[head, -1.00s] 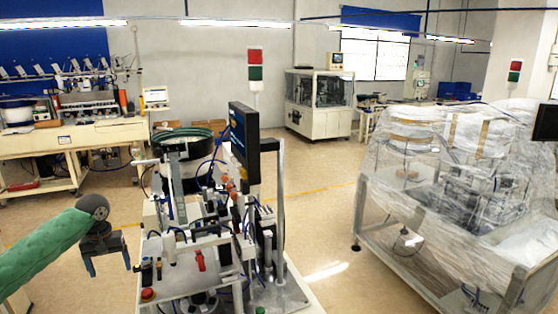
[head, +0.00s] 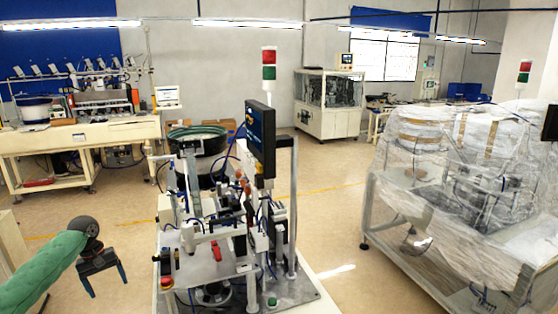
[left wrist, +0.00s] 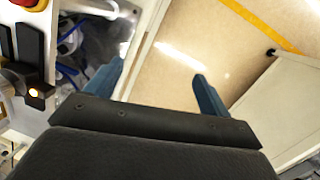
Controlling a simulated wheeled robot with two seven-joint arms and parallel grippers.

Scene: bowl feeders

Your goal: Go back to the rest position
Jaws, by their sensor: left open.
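My left gripper (head: 106,281) hangs at the lower left in the head view, at the end of my green-sleeved arm. Its two blue fingers are apart with nothing between them. It is left of the bowl feeder machine (head: 190,262), with a gap of floor between them. In the left wrist view the open fingers (left wrist: 158,88) show over the pale floor and the edge of a machine. My right gripper is in neither view.
A monitor (head: 261,140) and a red-green signal light (head: 269,65) rise from the feeder machine. A plastic-wrapped machine (head: 450,190) stands on the right. A workbench (head: 80,137) stands at the back left. Open floor (head: 325,215) lies between the machines.

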